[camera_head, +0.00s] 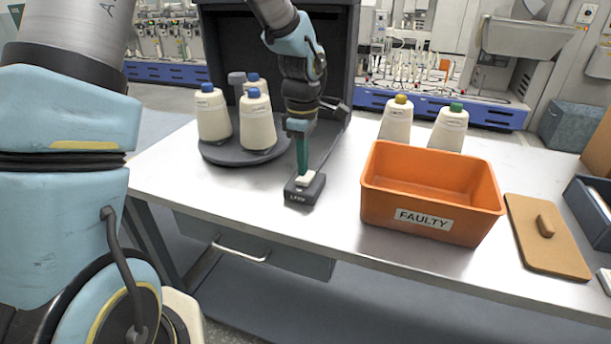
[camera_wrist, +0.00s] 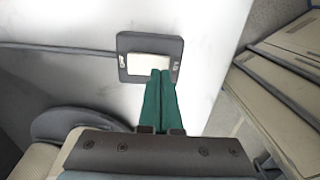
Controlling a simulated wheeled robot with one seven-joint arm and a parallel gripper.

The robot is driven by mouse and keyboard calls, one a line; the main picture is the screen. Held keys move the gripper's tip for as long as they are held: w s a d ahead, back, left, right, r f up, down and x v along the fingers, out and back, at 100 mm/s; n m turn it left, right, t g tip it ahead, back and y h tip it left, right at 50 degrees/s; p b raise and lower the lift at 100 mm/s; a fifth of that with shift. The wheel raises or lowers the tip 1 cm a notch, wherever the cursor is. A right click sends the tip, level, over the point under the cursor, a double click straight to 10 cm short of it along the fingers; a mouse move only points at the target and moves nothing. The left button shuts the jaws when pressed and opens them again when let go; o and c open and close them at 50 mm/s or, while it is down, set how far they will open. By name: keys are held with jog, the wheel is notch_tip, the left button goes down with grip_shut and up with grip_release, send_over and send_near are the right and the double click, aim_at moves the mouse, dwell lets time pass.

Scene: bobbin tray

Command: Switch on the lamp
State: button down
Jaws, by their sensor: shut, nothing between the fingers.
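The lamp switch (camera_head: 305,190) is a small dark box with a pale rocker, lying on the white table near its front edge. The wrist view shows the same switch box (camera_wrist: 123,70) with its white rocker (camera_wrist: 148,67). My gripper (camera_head: 303,172) points down with its green fingers closed together and empty. In the wrist view the fingertips (camera_wrist: 161,73) overlap the right end of the rocker. They are at or just above it; I cannot tell whether they touch. The lamp itself cannot be made out in either view.
An orange bin marked FAULTY (camera_head: 432,219) stands right of the switch. A dark round tray (camera_head: 215,155) with several blue-topped bobbins stands at the left. Two more bobbins (camera_head: 396,120) stand behind the bin. A tan lid (camera_head: 530,255) lies at the right.

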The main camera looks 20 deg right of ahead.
aim_at(302, 179)
jog(key=shift+f+b, duration=0.7)
jog(key=shift+f, duration=0.2)
dwell(0.4)
jog(key=shift+r, duration=0.15)
jog(key=shift+r+p, duration=2.5)
jog(key=shift+r, duration=0.9)
jog(key=shift+a, duration=0.1)
